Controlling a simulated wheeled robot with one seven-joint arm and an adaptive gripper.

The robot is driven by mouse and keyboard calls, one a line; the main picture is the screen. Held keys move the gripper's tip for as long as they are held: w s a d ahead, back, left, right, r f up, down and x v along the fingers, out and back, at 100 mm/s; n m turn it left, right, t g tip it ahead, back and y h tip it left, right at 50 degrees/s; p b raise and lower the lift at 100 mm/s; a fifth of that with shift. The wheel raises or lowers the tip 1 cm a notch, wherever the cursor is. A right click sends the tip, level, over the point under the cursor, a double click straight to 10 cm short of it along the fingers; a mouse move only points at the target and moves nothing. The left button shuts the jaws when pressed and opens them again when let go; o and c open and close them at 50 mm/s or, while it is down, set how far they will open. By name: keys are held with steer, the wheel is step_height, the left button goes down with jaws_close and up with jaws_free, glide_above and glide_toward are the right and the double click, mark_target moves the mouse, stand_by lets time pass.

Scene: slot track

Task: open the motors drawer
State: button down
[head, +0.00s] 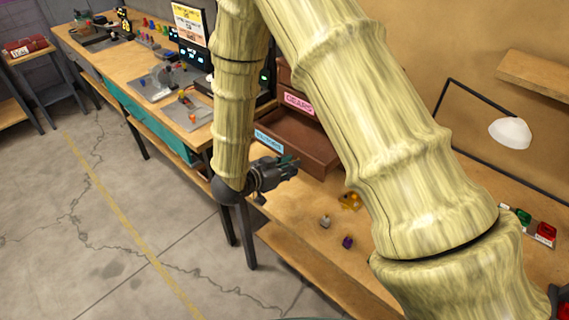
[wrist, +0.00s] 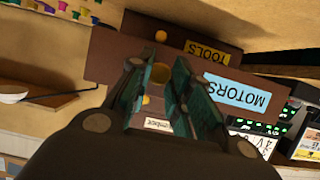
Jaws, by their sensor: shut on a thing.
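The motors drawer is brown with a blue MOTORS label (head: 268,140). In the head view it stands pulled out from the cabinet, and its tray interior (head: 305,138) shows. In the wrist view its front (wrist: 115,60) and MOTORS label (wrist: 237,93) are close to the camera. My gripper (head: 290,162) is at this front, below and right of the label in the head view. In the wrist view my gripper (wrist: 165,88) has its teal fingers shut on the drawer's yellow round knob (wrist: 160,73). The fingers partly hide the knob.
A drawer with a pink GEARS label (head: 299,103) sits above the motors drawer. A TOOLS drawer label (wrist: 207,51) shows in the wrist view. Small parts, including a purple one (head: 347,242), lie on the bench near my gripper. A lamp (head: 510,132) is at the right.

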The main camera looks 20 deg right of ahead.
steer(key=c, duration=1.3)
jaws_free()
steer(key=shift+a+r, duration=0.1)
steer(key=shift+a, duration=0.05)
steer(key=v, duration=1.1)
steer(key=shift+s+a+r, duration=0.1)
steer(key=shift+s+a, duration=0.1)
steer(key=shift+a, duration=0.15)
